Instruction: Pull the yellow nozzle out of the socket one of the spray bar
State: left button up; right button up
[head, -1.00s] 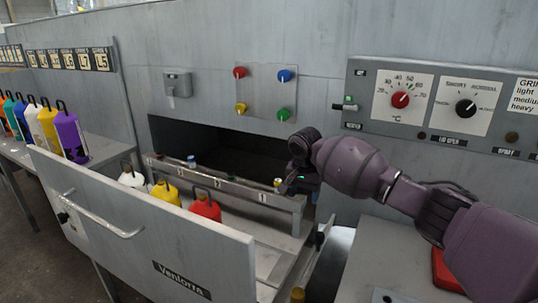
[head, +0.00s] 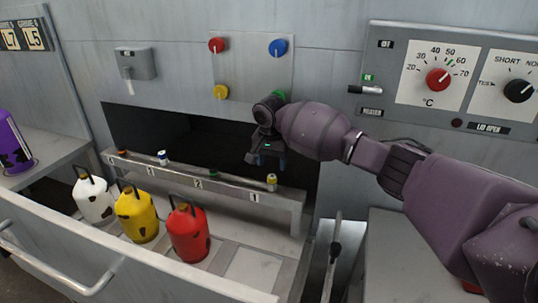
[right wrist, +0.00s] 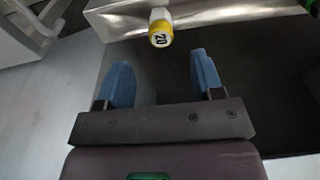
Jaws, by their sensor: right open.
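The yellow nozzle (head: 271,181) stands in the socket labelled 1, near the right end of the spray bar (head: 225,188). In the right wrist view the yellow nozzle (right wrist: 160,28) has a pale top part and the number 20 on its yellow end. The spray bar (right wrist: 215,14) runs across the top of that view. My right gripper (head: 268,165) is just above the nozzle in the head view. Its blue fingers (right wrist: 160,80) are spread and empty, with the nozzle beyond the fingertips, apart from both. My left gripper does not show.
White (head: 93,200), yellow (head: 138,215) and red (head: 188,233) bottles stand in front of the bar, behind the drawer front (head: 90,255). A dark opening (head: 200,140) lies behind the bar. Control knobs (head: 437,80) are at right.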

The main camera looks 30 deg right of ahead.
aim_at(272, 176)
jog(key=f, duration=0.2)
jog(key=f+b, duration=0.1)
jog(key=f, duration=0.2)
jog(key=f+b, duration=0.1)
jog(key=f, duration=0.2)
jog(key=shift+w+d, duration=0.35)
jog(key=shift+f, duration=0.35)
jog(key=c, duration=1)
jog(key=shift+o, duration=1.2)
grip_shut()
